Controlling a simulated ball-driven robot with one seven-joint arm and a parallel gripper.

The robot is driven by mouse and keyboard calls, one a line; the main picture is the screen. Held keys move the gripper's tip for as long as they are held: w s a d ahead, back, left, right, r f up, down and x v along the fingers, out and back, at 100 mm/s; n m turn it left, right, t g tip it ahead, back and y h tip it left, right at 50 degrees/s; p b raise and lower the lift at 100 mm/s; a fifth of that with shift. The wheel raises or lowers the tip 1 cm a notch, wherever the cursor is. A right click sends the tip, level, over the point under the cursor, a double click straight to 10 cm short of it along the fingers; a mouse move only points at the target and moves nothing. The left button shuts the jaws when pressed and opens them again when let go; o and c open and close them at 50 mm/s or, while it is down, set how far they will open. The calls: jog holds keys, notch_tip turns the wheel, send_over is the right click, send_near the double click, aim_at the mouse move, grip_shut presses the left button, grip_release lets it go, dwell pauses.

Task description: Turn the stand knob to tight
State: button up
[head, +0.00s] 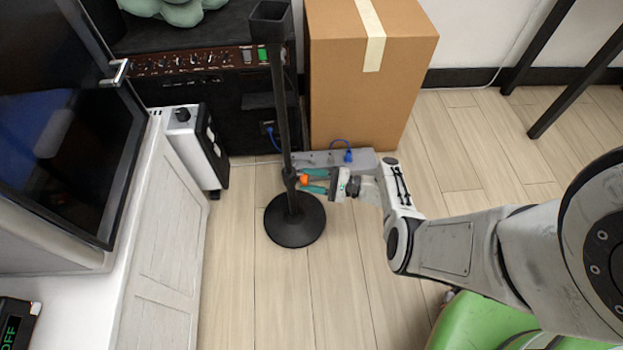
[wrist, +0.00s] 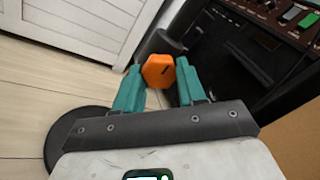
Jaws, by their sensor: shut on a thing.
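The stand (head: 280,110) is a dark upright pole on a round black base (head: 295,222) on the floor. Its orange knob (head: 304,179) sits low on the pole and faces my arm. My gripper (head: 312,180) reaches in from the right, its teal fingers at the knob. In the wrist view the orange knob (wrist: 159,70) lies between the two teal fingertips (wrist: 158,78), with a short dark mark on its face. The fingers are closed on it. The pole behind the knob is mostly hidden in the wrist view.
A cardboard box (head: 372,80) stands behind the stand, with a grey power strip (head: 335,159) and blue plug before it. A black amplifier (head: 215,95) is behind left. A white cabinet (head: 165,215) is at left.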

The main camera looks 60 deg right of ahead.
jog(key=o, duration=1.1)
jog(key=shift+c, duration=0.2)
jog(key=v, duration=1.1)
jog(key=shift+a+f, duration=0.1)
jog(key=shift+f, duration=0.05)
